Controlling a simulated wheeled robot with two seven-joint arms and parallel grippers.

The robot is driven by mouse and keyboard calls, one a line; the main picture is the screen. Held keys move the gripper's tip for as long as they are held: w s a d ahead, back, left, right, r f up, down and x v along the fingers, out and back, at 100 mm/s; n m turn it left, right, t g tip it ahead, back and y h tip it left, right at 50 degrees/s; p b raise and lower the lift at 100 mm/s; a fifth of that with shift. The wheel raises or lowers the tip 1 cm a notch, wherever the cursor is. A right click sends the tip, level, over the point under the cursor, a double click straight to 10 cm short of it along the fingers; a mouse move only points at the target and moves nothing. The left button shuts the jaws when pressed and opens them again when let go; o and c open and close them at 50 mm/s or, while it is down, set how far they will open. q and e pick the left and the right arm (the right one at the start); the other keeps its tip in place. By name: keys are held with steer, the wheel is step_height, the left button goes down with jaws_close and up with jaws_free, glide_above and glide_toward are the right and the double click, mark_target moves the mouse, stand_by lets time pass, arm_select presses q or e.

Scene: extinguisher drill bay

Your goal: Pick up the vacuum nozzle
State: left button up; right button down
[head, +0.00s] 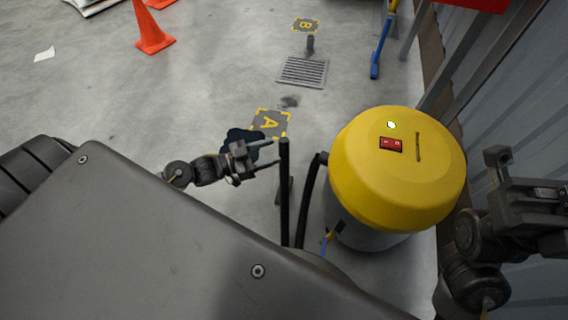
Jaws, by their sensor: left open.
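The yellow vacuum (385,170) stands on the floor right of centre, with a red switch and a lit green lamp on its lid. A black hose (307,200) bends down from its left side. Left of the hose a thin black upright tube (284,195), which looks like the vacuum nozzle, rises with its top end free; its lower end is hidden by my body. My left gripper (275,152) is open, its fingertips pointing right, close to the top of the tube. I cannot tell whether they touch. My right gripper (530,190) is at the right edge, away from the tube.
A grey wall (520,95) runs along the right. A floor grate (303,71), floor marks A (270,123) and B (306,25), an orange cone (152,33) and a blue-handled tool (381,48) lie beyond. The upper-left floor is mostly clear.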

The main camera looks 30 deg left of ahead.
mark_target(284, 147)
arm_select(q)
steer(key=b+x, duration=0.2)
steer(key=x, duration=0.2)
steer(key=shift+f+b, duration=0.15)
steer(key=shift+b, duration=0.15)
steer(key=shift+w+d, duration=0.35)
steer(key=shift+w, duration=0.1)
jaws_close()
steer(key=shift+r, duration=0.2)
